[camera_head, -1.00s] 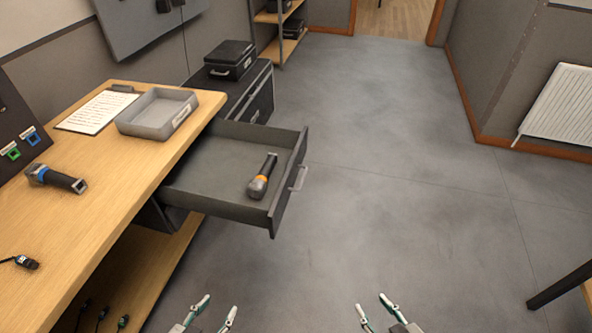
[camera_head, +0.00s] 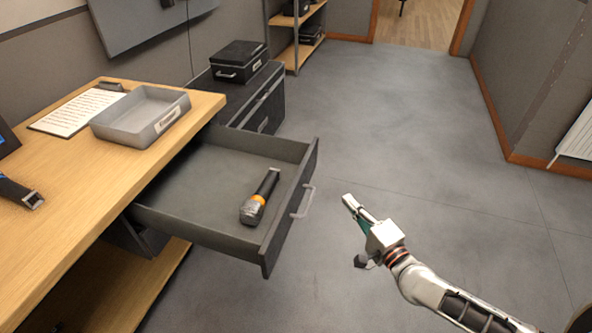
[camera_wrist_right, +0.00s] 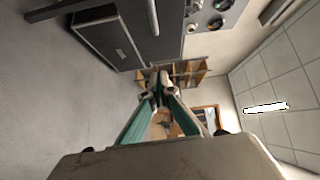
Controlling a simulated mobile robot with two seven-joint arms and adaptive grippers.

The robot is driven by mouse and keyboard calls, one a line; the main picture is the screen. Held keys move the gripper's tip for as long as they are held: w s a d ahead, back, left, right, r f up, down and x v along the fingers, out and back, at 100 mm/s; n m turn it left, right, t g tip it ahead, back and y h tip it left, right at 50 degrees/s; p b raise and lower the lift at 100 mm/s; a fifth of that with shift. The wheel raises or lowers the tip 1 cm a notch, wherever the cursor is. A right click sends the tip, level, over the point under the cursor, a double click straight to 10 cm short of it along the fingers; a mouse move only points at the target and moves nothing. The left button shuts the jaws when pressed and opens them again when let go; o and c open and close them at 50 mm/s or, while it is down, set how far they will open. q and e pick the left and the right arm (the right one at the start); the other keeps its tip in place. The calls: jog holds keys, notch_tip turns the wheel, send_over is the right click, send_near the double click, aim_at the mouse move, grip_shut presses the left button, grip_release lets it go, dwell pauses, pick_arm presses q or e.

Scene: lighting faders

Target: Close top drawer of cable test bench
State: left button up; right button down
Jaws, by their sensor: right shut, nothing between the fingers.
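The dark grey top drawer (camera_head: 200,240) of the wooden bench (camera_head: 110,197) is pulled far out in the head view. Its front panel (camera_head: 288,215) faces right and has a pale bar handle (camera_head: 303,203). A black flashlight with an orange ring (camera_head: 260,197) lies inside. My right gripper (camera_head: 350,204) is shut and empty, to the right of the handle, with a gap between them. The right wrist view shows its closed fingertips (camera_wrist_right: 157,82) and, at the top, a pale bar (camera_wrist_right: 153,17) that looks like the handle. My left gripper is out of view.
A grey tray (camera_head: 140,119) and a paper sheet (camera_head: 78,110) lie on the bench top. A black case (camera_head: 238,62) sits on a dark chest (camera_head: 258,103) behind the drawer. Shelves (camera_head: 297,38) stand farther back. The floor (camera_head: 420,130) to the right is open.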

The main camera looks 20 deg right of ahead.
jog(key=w, duration=0.1)
jog(key=m+b, duration=0.1)
send_near(312, 165)
jog(key=w+d, duration=0.2)
jog(key=w, duration=0.2)
jog(key=w+a, duration=0.2)
jog(key=a, duration=0.1)
jog(key=shift+a, duration=0.1)
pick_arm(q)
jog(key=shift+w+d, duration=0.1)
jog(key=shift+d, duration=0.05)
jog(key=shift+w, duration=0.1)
pick_arm(e)
jog(key=shift+a, duration=0.1)
